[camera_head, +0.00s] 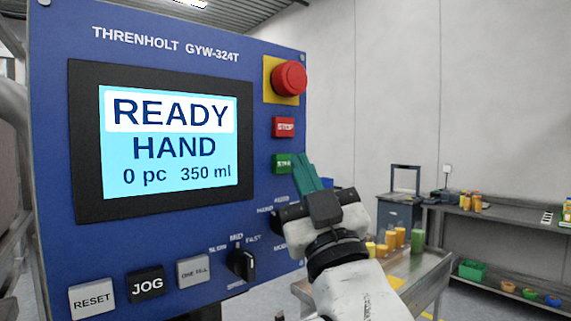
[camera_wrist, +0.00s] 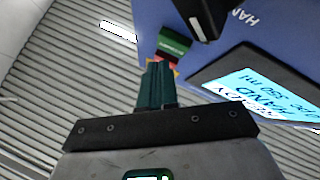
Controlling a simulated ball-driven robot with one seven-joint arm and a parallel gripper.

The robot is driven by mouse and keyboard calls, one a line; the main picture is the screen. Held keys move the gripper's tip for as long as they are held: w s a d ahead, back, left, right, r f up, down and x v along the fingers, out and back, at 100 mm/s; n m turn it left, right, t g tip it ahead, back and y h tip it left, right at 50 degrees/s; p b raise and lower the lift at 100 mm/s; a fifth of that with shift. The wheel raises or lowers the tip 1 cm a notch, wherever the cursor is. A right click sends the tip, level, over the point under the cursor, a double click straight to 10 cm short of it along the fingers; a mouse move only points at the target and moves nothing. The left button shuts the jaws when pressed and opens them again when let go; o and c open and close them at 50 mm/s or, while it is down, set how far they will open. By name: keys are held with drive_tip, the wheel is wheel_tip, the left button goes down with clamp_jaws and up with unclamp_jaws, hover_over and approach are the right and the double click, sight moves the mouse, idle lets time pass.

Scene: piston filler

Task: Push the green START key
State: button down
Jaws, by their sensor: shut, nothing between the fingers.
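The green START key (camera_head: 281,163) is on the right side of the blue control panel (camera_head: 200,72), below the red STOP key (camera_head: 284,127). My gripper (camera_head: 303,160) is shut and empty, its green fingers pointing up and toward the key. The fingertips partly cover the key's right side in the head view; I cannot tell whether they touch it. In the wrist view, the green key (camera_wrist: 173,43) shows just beyond the tips of my shut fingers (camera_wrist: 157,68).
A red mushroom button (camera_head: 289,78) on a yellow plate is above the STOP key. The screen (camera_head: 168,142) reads READY, HAND, 0 pc, 350 ml. RESET (camera_head: 92,299) and JOG (camera_head: 147,286) keys and a black knob (camera_head: 242,264) are lower down. Bottles (camera_head: 400,238) stand on a metal table at right.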

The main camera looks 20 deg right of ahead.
drive_tip(key=shift+w, duration=0.15)
drive_tip(key=shift+w+a, duration=0.1)
drive_tip(key=shift+w, duration=0.15)
